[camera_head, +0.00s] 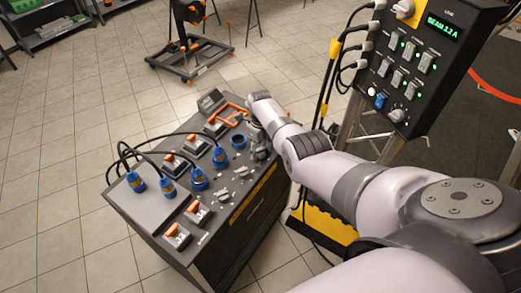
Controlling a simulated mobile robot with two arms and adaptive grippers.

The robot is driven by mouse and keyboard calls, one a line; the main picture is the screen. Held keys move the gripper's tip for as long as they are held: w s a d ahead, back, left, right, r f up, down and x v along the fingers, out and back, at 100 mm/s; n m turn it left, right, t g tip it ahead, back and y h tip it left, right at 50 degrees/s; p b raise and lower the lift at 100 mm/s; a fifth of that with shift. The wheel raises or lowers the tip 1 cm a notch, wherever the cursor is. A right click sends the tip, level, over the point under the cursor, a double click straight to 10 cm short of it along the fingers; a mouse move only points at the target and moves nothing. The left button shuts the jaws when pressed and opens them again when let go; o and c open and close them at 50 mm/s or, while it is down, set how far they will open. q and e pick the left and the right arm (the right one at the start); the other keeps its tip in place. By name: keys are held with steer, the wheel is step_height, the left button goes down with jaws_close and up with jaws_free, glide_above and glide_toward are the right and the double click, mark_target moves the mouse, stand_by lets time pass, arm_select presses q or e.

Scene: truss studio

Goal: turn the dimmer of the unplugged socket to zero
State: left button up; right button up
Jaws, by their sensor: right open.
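A dark grey console (130,207) stands below me with a row of blue sockets. Several hold blue plugs with black cables, such as the plug (199,180). The blue socket (238,142) at the far right end of the row has no plug. Grey dimmer knobs (241,172) and (223,195) sit along the console's right side. My left gripper is not in view.
Red-orange levers (198,212) and an orange handle (229,111) stand up from the console. A black panel (425,75) with switches and plugged cables stands at right on a metal stand. A wheeled frame (190,57) is behind. Tiled floor is clear at left.

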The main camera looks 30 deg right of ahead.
steer(key=c, duration=1.1)
steer(key=shift+c, duration=0.2)
